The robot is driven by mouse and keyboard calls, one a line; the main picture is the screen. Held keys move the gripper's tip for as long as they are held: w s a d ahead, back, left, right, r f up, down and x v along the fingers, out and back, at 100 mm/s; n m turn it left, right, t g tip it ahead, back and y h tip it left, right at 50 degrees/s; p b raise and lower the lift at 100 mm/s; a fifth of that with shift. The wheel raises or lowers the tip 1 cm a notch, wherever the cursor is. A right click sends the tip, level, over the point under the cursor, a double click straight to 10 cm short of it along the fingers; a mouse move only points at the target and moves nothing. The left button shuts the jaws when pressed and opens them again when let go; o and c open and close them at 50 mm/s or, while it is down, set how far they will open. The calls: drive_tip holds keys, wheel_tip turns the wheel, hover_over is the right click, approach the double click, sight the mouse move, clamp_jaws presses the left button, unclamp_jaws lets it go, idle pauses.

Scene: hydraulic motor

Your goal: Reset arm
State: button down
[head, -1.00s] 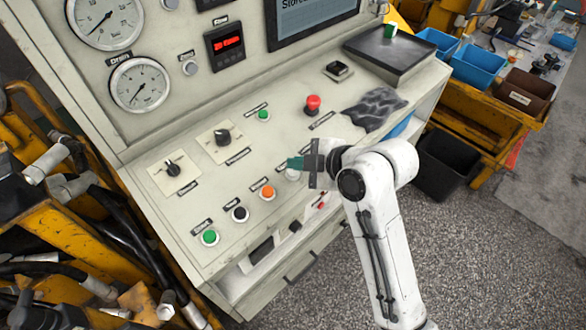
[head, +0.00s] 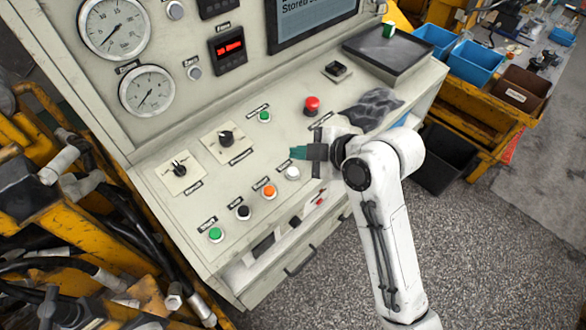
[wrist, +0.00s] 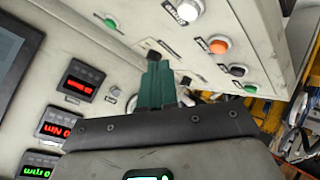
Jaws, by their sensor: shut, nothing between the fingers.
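My gripper (head: 298,153) has green fingers, which are shut with nothing between them. In the head view it is over the sloped control panel (head: 215,190), just above and beside the white button (head: 292,173). I cannot tell from this view how high it is above the panel. In the wrist view the shut fingers (wrist: 156,84) point toward the panel and cover part of it. My white arm reaches in from the lower right of the head view.
Along the panel are orange (head: 269,191), black (head: 242,212) and green (head: 215,234) buttons, two rotary knobs and a red mushroom button (head: 312,105). A dark cloth (head: 372,108) and a black tray (head: 390,55) lie farther right. Blue bins (head: 476,63) stand beyond. Open floor lies right of the console.

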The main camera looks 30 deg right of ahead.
idle(0.4)
drive_tip(key=s+d+f+m+g+h+b, duration=0.2)
drive_tip(key=s+d+f+m+g, duration=0.1)
drive_tip(key=s+f+m, duration=0.4)
drive_tip(key=s+d+f+m+g+h+b, duration=0.3)
drive_tip(key=s+f+m, duration=0.5)
drive_tip(key=s+f, duration=0.6)
drive_tip(key=s+d+g, duration=0.1)
drive_tip(key=s+g, duration=0.1)
drive_tip(key=s, duration=0.5)
drive_tip(key=shift+s+d+f+m+g, duration=0.2)
drive_tip(key=shift+m+g, duration=0.1)
drive_tip(key=shift+g, duration=0.1)
